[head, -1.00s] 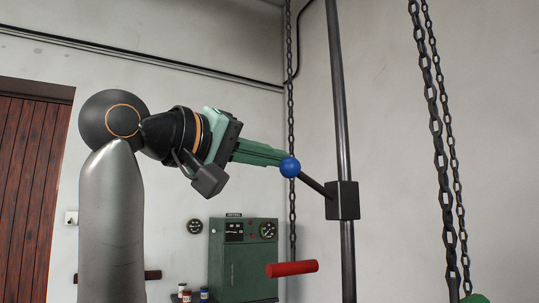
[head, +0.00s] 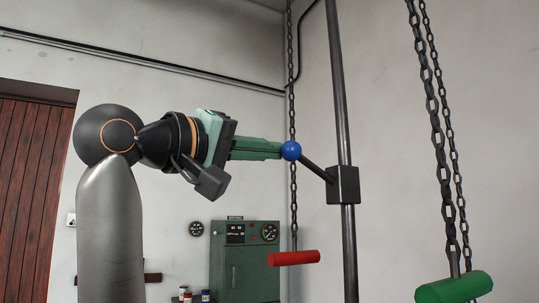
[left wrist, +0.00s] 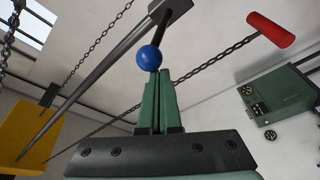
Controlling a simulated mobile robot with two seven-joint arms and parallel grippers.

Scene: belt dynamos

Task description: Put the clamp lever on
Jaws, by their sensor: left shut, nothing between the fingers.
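The clamp lever is a dark rod with a blue ball knob (head: 291,150), slanting down right to a black clamp block (head: 343,185) on an upright pole. My left gripper (head: 281,150) is shut and empty, its green fingertips at the left side of the knob. In the left wrist view, the knob (left wrist: 149,58) is just beyond the closed fingertips (left wrist: 160,73). I cannot tell whether they touch it. The lever rod runs up from the knob to the block (left wrist: 170,8). My right gripper is not seen.
A red handle (head: 294,258) hangs on a chain left of the pole, and a green handle (head: 454,287) hangs on chains at the right. A green control cabinet (head: 245,262) stands behind. A yellow object (left wrist: 28,135) shows at left in the left wrist view.

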